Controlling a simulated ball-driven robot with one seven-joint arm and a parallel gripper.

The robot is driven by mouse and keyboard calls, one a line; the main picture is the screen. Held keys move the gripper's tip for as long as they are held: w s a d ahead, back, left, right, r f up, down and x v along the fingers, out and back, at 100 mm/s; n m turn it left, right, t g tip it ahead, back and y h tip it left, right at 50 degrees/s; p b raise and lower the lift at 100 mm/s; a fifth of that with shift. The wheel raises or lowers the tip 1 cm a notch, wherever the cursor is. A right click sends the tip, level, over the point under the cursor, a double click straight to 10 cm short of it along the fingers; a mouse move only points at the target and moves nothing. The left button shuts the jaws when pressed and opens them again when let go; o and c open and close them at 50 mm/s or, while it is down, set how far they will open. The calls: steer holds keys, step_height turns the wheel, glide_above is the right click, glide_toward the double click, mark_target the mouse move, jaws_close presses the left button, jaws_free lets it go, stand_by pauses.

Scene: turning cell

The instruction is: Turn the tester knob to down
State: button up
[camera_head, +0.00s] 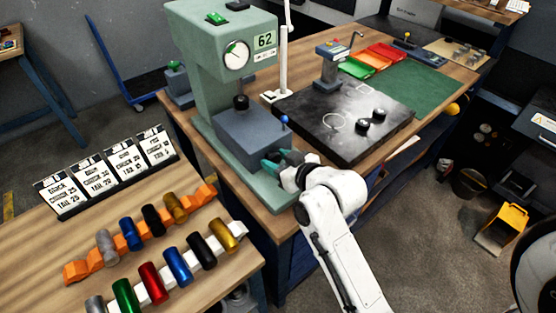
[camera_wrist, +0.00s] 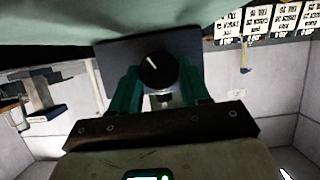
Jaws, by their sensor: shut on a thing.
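The tester (camera_head: 205,70) is a green machine with a round dial and a "62" plate, standing on the bench. Its blue-grey block (camera_head: 250,137) sits low at the front. In the wrist view the tester knob (camera_wrist: 157,70) is round and black, on a dark panel (camera_wrist: 115,55). Its white pointer line points up and slightly left in that picture. My gripper (camera_head: 279,162) is at the block's front face and hides the knob in the head view. In the wrist view, the teal fingers of my gripper (camera_wrist: 159,85) are shut on the knob, one on each side.
A black plate (camera_head: 345,120) with two black knobs lies right of the tester. A blue-tipped lever (camera_head: 284,122) stands close above my gripper. Coloured cylinders rest on an orange rack (camera_head: 85,268) and a white rack at the lower left, before a label stand (camera_head: 70,205).

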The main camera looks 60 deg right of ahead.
steer(key=n+h, duration=0.1)
steer(key=n+b, duration=0.1)
steer(key=n+h, duration=0.1)
steer(key=n, duration=0.1)
steer(key=shift+w+a+f+h+b, duration=0.1)
steer(key=shift+a+f+h+b, duration=0.1)
steer(key=shift+a+h+b, duration=0.15)
steer(key=shift+f+n+h+b, duration=0.15)
steer(key=shift+n+h+b, duration=0.6)
steer(key=shift+n+b, duration=0.5)
steer(key=shift+a+n+h+b, duration=0.15)
steer(key=shift+n+h+b, duration=0.25)
steer(key=shift+n+b, duration=0.45)
steer(key=o, duration=1)
